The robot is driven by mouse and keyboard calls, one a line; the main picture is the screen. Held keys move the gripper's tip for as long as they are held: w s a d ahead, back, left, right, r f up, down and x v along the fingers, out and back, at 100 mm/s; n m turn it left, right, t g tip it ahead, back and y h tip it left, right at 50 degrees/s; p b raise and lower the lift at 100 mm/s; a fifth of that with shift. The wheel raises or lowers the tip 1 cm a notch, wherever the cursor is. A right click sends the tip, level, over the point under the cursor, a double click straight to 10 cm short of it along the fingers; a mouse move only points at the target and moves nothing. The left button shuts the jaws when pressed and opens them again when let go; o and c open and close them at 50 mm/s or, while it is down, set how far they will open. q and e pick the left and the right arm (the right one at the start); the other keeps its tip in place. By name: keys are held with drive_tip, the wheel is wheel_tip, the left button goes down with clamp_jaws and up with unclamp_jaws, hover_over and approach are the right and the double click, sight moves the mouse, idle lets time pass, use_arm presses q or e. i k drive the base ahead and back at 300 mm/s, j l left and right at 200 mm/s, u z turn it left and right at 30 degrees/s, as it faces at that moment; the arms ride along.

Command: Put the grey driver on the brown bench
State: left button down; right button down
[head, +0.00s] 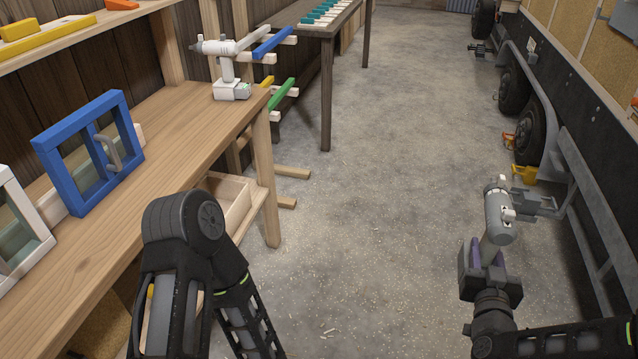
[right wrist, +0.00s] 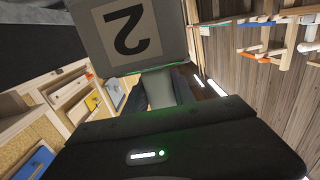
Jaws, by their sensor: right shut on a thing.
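The grey driver (head: 497,212) is upright in my right gripper (head: 487,257), at the right of the head view and apart from both benches. The gripper's jaws are shut around its handle. In the right wrist view the driver's grey base (right wrist: 130,38) shows a label with a 2, upside down. A light brown wooden bench (head: 175,125) runs along the left. A darker brown bench (head: 327,30) stands farther back; I cannot tell which one the task names. My left arm shows at the lower left, but its gripper is out of view.
On the near bench stand a white driver (head: 228,72), a blue frame (head: 72,158) and a white frame (head: 22,225). A rack with blue and green bars (head: 276,95) is beyond its far end. Teal pieces (head: 325,12) lie on the far bench. A trailer (head: 585,150) lines the right; the floor between is clear.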

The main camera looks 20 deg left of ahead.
sight(205, 113)
drive_tip(key=i+l+u, duration=0.15)
drive_tip(key=u, duration=0.3)
drive_tip(key=i+l+u, duration=0.25)
drive_tip(key=u, duration=0.15)
drive_tip(key=i+l+u, duration=0.25)
drive_tip(key=u, duration=0.2)
drive_tip(key=i+l+u, duration=0.1)
drive_tip(key=l+u, duration=0.3)
drive_tip(key=i+l+u, duration=0.1)
drive_tip(key=l+u, duration=0.2)
drive_tip(key=u, duration=0.15)
drive_tip(key=l+u, duration=0.85)
